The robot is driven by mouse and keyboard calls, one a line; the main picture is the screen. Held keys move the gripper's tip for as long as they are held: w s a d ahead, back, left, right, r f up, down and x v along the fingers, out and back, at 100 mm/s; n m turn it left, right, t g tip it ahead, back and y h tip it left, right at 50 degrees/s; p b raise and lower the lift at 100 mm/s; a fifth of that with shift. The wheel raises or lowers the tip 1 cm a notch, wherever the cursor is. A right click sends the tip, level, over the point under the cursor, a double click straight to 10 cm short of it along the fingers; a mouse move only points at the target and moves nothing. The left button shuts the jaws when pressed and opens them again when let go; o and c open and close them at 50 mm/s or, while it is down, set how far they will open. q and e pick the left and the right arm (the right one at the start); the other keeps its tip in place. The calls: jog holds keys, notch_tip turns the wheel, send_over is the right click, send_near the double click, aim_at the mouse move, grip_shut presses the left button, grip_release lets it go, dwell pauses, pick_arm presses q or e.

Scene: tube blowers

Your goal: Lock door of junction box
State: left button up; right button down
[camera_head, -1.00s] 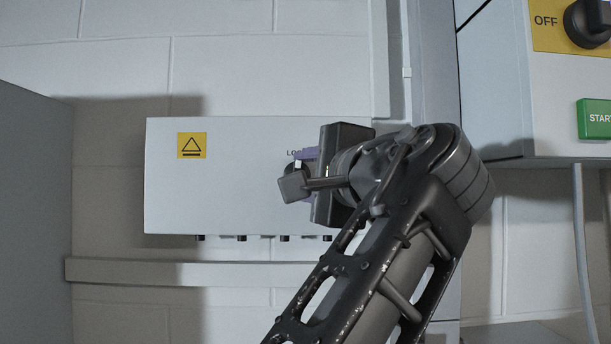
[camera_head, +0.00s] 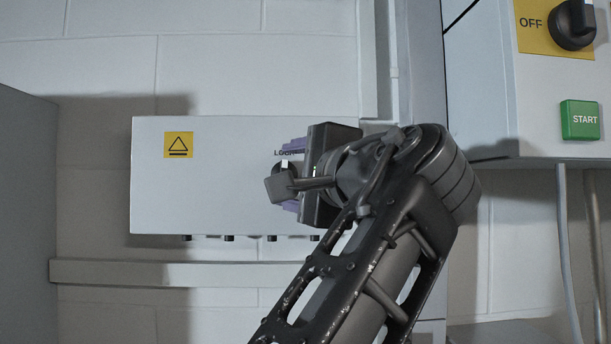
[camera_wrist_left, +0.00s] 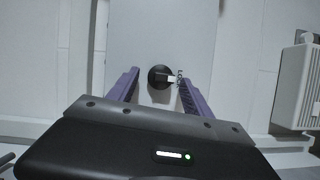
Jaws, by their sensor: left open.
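The junction box (camera_head: 225,185) is a pale grey wall box with its door shut, seen face on in the head view. Its black round lock knob (camera_wrist_left: 159,77) carries a white mark pointing toward the "LOCK" lettering in the left wrist view. My left gripper (camera_wrist_left: 158,82) is open, with its purple fingers on either side of the knob; a gap shows on both sides. My right gripper is not in view.
A yellow warning label (camera_head: 178,145) is on the box's left. A larger cabinet with a green START button (camera_head: 580,120) and a black OFF switch (camera_head: 572,24) stands at the right. A ledge (camera_head: 160,273) runs below the box; a grey panel (camera_head: 25,200) is at far left.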

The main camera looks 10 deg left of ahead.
pick_arm(q)
jog(key=shift+v, duration=0.8)
jog(key=v, duration=0.6)
